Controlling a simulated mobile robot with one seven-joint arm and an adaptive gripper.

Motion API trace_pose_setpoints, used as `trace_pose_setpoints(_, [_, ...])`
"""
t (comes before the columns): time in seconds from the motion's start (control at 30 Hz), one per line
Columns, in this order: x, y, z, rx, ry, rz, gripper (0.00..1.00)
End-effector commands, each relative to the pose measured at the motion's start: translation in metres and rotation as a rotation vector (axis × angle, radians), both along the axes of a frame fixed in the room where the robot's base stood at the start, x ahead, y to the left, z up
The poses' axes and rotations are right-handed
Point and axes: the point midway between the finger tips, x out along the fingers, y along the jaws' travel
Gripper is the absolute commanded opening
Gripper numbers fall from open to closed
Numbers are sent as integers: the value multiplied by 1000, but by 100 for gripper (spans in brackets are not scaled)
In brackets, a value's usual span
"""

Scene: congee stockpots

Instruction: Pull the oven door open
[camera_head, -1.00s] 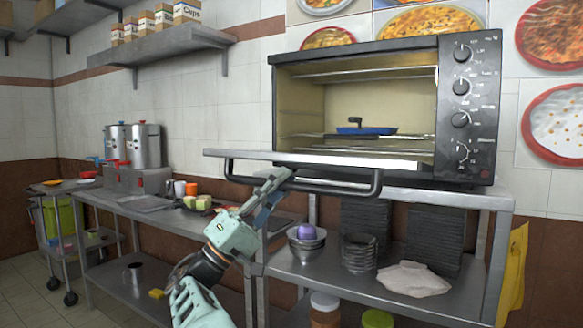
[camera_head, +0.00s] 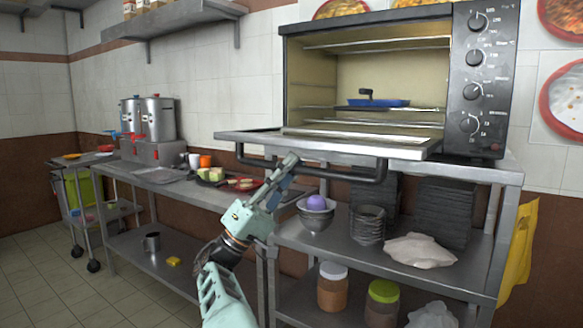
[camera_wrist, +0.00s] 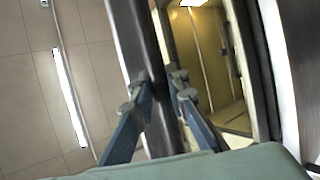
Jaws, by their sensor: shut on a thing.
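The black toaster oven (camera_head: 480,70) stands on a metal shelf unit with its front open. The oven door (camera_head: 330,142) is folded down and lies about level, sticking out toward me. Its dark bar handle (camera_head: 345,177) runs along the outer edge. My gripper (camera_head: 290,162) reaches up from below to the handle, left of its middle. In the wrist view, the fingers (camera_wrist: 158,86) sit on both sides of a dark bar, closed on it. A blue pan (camera_head: 378,103) rests on a rack inside the oven.
The shelf below the oven holds bowls (camera_head: 316,214), dark stacked trays (camera_head: 445,212) and a cloth (camera_head: 420,250). Jars (camera_head: 382,300) stand lower. A steel table (camera_head: 150,180) with pots (camera_head: 158,118) is at left. Open floor (camera_head: 35,270) shows at lower left.

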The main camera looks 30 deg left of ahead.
Motion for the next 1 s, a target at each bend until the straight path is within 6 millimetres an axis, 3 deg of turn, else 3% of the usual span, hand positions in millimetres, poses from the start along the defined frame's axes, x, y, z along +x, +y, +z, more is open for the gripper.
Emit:
trace_pose_setpoints(0.07, [0, 1, -11, 0, 13, -4, 0])
trace_pose_setpoints(0.1, [0, 1, -12, 0, 13, -4, 15])
trace_pose_setpoints(0.27, [1, 1, -9, -1, 11, -2, 32])
trace_pose_setpoints(0.67, [-4, 4, -12, -1, 7, -1, 32])
trace_pose_setpoints(1.0, [-40, 33, -66, -3, 8, 2, 32])
